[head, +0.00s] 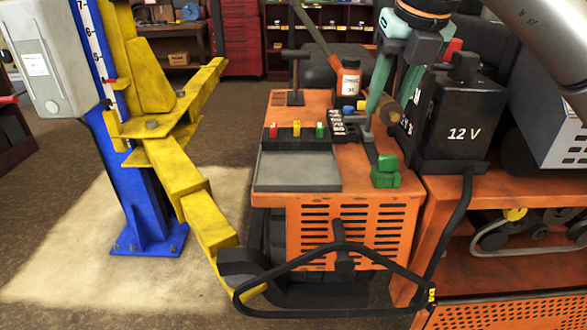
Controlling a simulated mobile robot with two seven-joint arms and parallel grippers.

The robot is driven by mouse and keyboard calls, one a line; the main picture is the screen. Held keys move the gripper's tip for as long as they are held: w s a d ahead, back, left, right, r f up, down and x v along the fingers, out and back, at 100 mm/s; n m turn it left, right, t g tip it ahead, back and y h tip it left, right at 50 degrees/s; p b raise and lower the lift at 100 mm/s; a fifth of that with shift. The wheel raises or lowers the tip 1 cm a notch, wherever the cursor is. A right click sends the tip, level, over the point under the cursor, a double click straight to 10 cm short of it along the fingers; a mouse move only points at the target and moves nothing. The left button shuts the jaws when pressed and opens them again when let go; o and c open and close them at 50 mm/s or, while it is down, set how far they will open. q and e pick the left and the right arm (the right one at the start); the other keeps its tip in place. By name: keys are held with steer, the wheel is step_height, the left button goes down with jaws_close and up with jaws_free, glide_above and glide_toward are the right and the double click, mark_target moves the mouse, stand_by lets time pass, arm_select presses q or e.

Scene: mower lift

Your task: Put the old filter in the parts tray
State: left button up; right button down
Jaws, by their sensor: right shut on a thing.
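The old filter appears to be the brown cylinder (392,113) above the right part of the orange deck. My right gripper (381,106), with teal fingers, comes down from the top right and is shut on this cylinder. The fingers hide part of it, and I cannot tell its exact height above the deck. The parts tray appears to be the flat grey tray (298,172) at the deck's front left. It looks empty, and the gripper is to the right of and behind it. My left gripper is not in view.
A black 12 V battery (455,115) stands right of the gripper. Green blocks (385,172) sit right of the tray, and a bottle (349,78) stands behind. Small coloured blocks (296,129) line the tray's back. A yellow lift arm (185,185) is at left.

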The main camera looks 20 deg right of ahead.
steer(key=shift+r+m, duration=0.2)
steer(key=shift+m, duration=0.2)
steer(key=shift+w+h, duration=0.2)
steer(key=shift+h, duration=0.1)
glide_above(297, 167)
steer(key=s+d, duration=0.3)
steer(key=s, duration=0.1)
step_height(297, 167, down, 4)
steer(key=shift+m, duration=0.3)
steer(key=f, duration=0.1)
steer(key=w+a+f, duration=0.2)
steer(key=f, duration=0.1)
steer(key=shift+w+a+f, duration=0.4)
steer(key=shift+a+f, duration=0.15)
steer(key=shift+f, duration=0.2)
steer(key=shift+a+f, duration=0.1)
steer(key=shift+f, duration=1.5)
steer(key=shift+f, duration=0.2)
steer(key=shift+c, duration=2.3)
jaws_free()
steer(key=shift+r, duration=0.1)
